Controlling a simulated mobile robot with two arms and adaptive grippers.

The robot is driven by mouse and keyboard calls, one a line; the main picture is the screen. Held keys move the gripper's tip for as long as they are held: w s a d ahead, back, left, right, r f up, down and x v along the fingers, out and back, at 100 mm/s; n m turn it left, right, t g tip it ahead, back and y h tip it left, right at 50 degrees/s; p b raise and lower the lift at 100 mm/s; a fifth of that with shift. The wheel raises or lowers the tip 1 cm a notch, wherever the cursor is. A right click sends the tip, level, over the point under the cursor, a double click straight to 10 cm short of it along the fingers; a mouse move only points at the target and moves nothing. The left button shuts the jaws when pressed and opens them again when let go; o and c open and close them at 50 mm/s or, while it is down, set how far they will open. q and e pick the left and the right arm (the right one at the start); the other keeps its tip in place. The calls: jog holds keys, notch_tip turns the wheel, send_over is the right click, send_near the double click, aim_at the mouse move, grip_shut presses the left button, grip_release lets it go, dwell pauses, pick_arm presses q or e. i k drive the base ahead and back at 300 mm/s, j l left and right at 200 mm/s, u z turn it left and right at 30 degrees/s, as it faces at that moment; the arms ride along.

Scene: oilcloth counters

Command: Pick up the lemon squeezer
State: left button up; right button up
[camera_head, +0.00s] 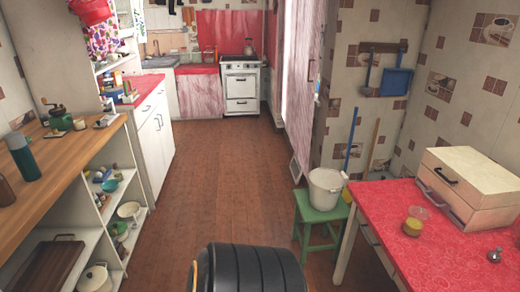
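I cannot make out a lemon squeezer for certain. A small clear cup with yellow in it (413,221) stands on the red-covered table (385,205) at the right; it may be the squeezer, but it is too small to tell. A small silvery object (494,255) sits near that table's right side, its kind unclear. Neither of my grippers is in view.
A white bucket (326,187) sits on a green stool (318,219). A wooden counter (62,165) with shelves runs along the left. The brown floor (222,180) between is clear toward the stove (240,88).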

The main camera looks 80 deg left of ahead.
aim_at(417, 218)
jog(key=u, duration=1.4)
